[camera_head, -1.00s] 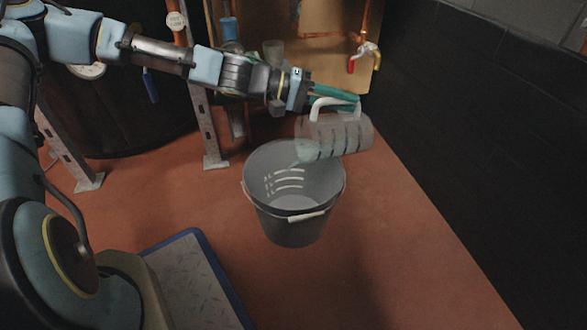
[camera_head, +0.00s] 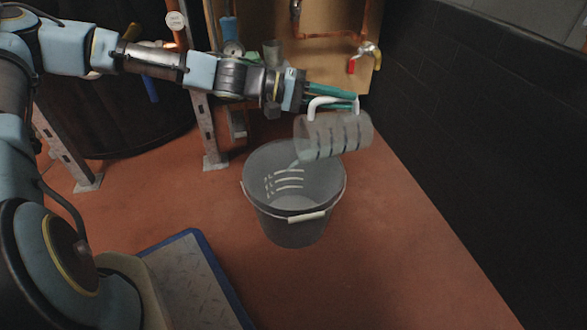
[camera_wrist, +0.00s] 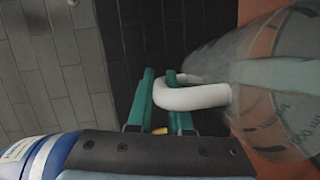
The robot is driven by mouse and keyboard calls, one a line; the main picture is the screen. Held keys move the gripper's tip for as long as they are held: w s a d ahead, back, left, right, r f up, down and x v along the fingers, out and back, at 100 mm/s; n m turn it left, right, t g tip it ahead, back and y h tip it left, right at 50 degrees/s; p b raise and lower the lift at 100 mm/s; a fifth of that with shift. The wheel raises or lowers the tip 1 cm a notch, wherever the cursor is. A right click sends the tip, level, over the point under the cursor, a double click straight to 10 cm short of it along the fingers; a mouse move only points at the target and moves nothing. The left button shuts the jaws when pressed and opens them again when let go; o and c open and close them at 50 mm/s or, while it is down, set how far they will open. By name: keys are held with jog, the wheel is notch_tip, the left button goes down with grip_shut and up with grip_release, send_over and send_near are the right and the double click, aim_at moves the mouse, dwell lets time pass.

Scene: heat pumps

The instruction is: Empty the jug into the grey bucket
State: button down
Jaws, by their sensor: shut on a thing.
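The clear jug (camera_head: 338,135) is tipped on its side above the back rim of the grey bucket (camera_head: 295,223), with its mouth toward the left. A pale stream runs from its mouth down into the bucket. My gripper (camera_head: 335,98) is shut on the jug's white handle, which is on the upper side. In the wrist view, my green fingers (camera_wrist: 160,97) are around the white handle (camera_wrist: 195,96), and the jug (camera_wrist: 272,95) fills the right side. The bucket stands upright on the floor with its handle hanging at the front. White marks show on its inner wall.
A metal-topped platform with a blue edge (camera_head: 233,300) is at the lower left. A dark round tank (camera_head: 110,120) and a metal stand (camera_head: 207,140) are behind. A tap with a red handle (camera_head: 352,67) is at the back. A dark wall (camera_head: 480,140) runs along the right. The floor right of the bucket is clear.

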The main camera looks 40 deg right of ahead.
jog(key=shift+w+a+r+h, duration=0.1)
jog(key=shift+a+r+h, duration=0.15)
jog(key=shift+a+h, duration=0.1)
dwell(0.5)
